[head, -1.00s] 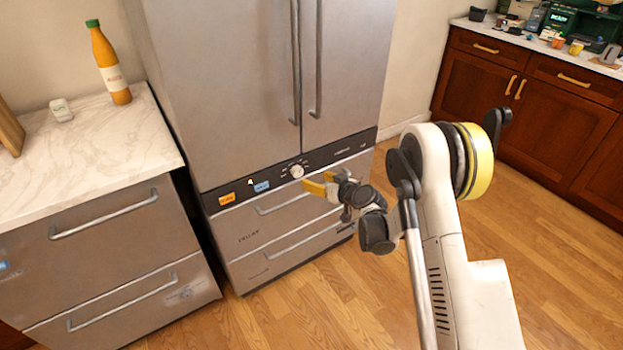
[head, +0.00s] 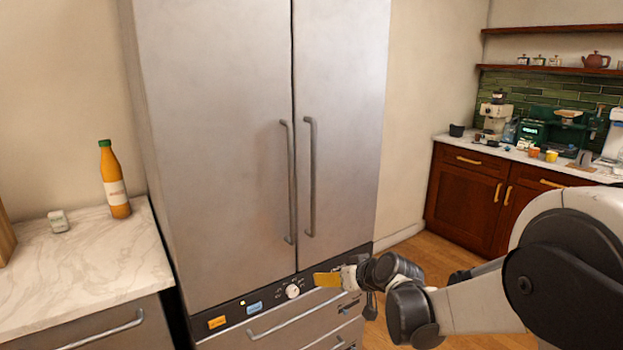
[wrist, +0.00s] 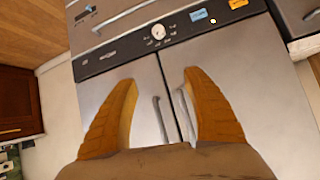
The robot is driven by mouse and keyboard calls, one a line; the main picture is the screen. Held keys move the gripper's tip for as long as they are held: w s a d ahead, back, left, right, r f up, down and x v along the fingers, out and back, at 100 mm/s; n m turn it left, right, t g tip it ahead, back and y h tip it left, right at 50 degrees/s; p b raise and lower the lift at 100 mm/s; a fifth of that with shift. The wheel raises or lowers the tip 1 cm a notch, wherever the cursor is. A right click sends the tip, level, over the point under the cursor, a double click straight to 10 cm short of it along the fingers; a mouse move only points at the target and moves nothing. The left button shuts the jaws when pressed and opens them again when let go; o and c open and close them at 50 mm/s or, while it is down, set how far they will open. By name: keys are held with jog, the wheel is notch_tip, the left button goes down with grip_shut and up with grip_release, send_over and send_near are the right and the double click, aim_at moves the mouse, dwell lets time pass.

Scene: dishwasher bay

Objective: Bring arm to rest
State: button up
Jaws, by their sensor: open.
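My gripper (head: 328,280) is in front of the control panel of a tall steel appliance, just right of its round white dial (head: 292,291). In the wrist view, the two orange fingers of my gripper (wrist: 160,105) stand wide apart with nothing between them. The dial also shows there beyond the fingers (wrist: 158,31). My arm (head: 470,300) reaches in from the lower right of the head view. From these views I cannot tell the exact gap between the fingertips and the appliance front.
The steel appliance (head: 225,140) has two tall doors with handles and drawers below. A marble counter (head: 80,275) with an orange bottle (head: 115,185) and a small white box (head: 58,221) is at left. Wooden cabinets (head: 462,195) stand at right. Some wooden floor (head: 415,255) is clear between.

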jog(key=s+d+r+m+g+h, duration=0.1)
jog(key=s+d+r, duration=0.25)
jog(key=s, duration=0.35)
jog(key=s+d+r+m+h, duration=0.15)
jog(key=s+r, duration=0.25)
jog(key=s, duration=0.4)
jog(key=s+d+h, duration=0.1)
jog(key=s+d, duration=0.1)
jog(key=s, duration=0.4)
jog(key=s+d+f+m+g+h, duration=0.1)
jog(key=s+d, duration=0.2)
jog(key=s, duration=0.3)
jog(key=s+d+f+m+h, duration=0.1)
jog(key=s+d, duration=0.2)
jog(key=s, duration=0.3)
jog(key=shift+f, duration=0.25)
jog(key=shift+s+d, duration=0.1)
